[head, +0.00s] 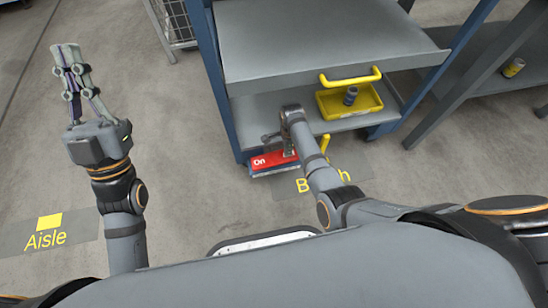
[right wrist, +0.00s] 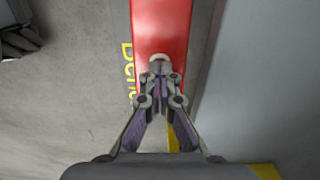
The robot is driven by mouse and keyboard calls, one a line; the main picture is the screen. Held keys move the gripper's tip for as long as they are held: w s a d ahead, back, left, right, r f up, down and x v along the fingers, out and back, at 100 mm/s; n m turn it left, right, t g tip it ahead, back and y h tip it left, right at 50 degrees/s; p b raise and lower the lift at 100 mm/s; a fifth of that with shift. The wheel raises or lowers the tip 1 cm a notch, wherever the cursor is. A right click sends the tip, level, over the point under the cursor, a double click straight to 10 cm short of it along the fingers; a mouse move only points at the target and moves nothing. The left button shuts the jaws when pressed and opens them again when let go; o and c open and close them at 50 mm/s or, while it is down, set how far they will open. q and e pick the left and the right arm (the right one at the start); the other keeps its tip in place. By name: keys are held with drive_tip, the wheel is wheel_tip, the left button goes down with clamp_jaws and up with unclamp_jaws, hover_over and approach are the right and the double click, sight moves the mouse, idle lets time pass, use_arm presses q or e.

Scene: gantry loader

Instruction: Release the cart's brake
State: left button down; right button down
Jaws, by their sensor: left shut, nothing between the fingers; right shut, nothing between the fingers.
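The cart (head: 310,42) has grey shelves and blue posts. At its foot is a red brake bar (head: 266,160) marked "On", its right part hidden behind my right gripper. My right gripper (head: 290,153) is shut and empty, pointing down at the bar. In the right wrist view my shut fingertips (right wrist: 160,66) overlap the red bar (right wrist: 161,28); whether they touch it I cannot tell. My left gripper (head: 66,46) is shut and empty, raised over the floor at the left, far from the cart.
A yellow bin (head: 368,103) holding a small can (head: 350,96) stands on the lower shelf, below a yellow handle (head: 350,78). A grey bench (head: 497,75) stands at the right. A floor label "Aisle" (head: 46,238) lies at the left, where the floor is clear.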

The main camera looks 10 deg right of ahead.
drive_tip(key=shift+f, duration=0.55)
wheel_tip(320, 180, up, 7)
drive_tip(key=p, duration=0.8)
drive_tip(key=shift+r, duration=0.15)
idle(0.3)
